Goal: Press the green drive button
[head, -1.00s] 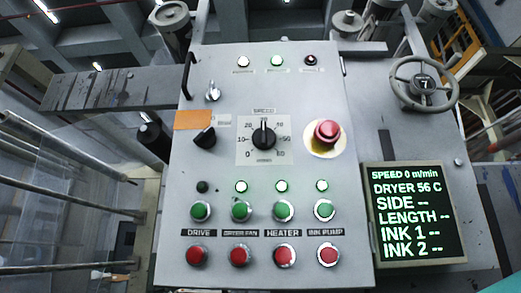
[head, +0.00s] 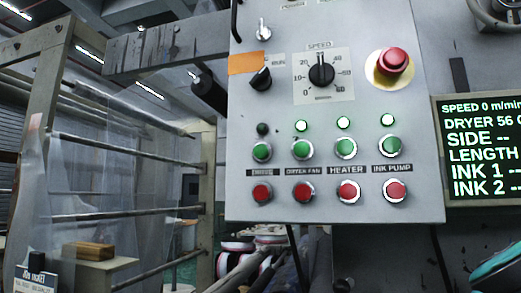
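The green drive button (head: 262,151) is the leftmost in the row of green buttons on the grey control panel (head: 240,110). It sits in a metal ring above a dark DRIVE label (head: 260,172), with a red button (head: 262,193) below the label. The small lamp (head: 262,129) above it is dark. The lamps over the other green buttons are lit, such as the one for the fan (head: 301,126). The screen (head: 480,150) reads SPEED 0 m/min. My gripper is not in view, and nothing covers the drive button.
A red mushroom button (head: 393,61) and a speed dial (head: 321,75) sit higher on the panel. A black selector switch (head: 261,79) is above the drive column. Left of the panel are metal rails (head: 130,212) and a hanging clear sheet (head: 85,170).

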